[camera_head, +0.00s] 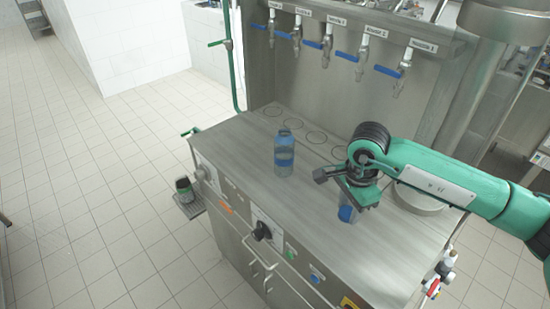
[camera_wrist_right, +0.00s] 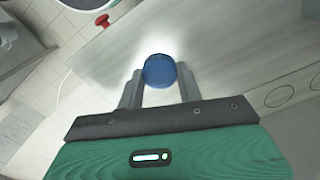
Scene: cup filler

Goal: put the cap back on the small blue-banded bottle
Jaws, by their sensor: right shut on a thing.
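A bottle (camera_head: 284,164) with a blue band stands upright on the steel counter, left of my right arm. Its neck is at the top; at this size I cannot tell whether it is bare. My right gripper (camera_head: 347,203) is over the counter to the right of the bottle and apart from it. It is shut on a round blue cap (camera_head: 346,213). In the right wrist view the cap (camera_wrist_right: 159,70) sits between the two fingertips (camera_wrist_right: 160,86). My left gripper is not in view.
A row of taps with blue levers (camera_head: 327,48) hangs on the steel back panel above the counter (camera_head: 236,150). Circles are marked along the back of the counter. The front edge carries knobs and buttons (camera_head: 262,231). The counter between bottle and gripper is clear.

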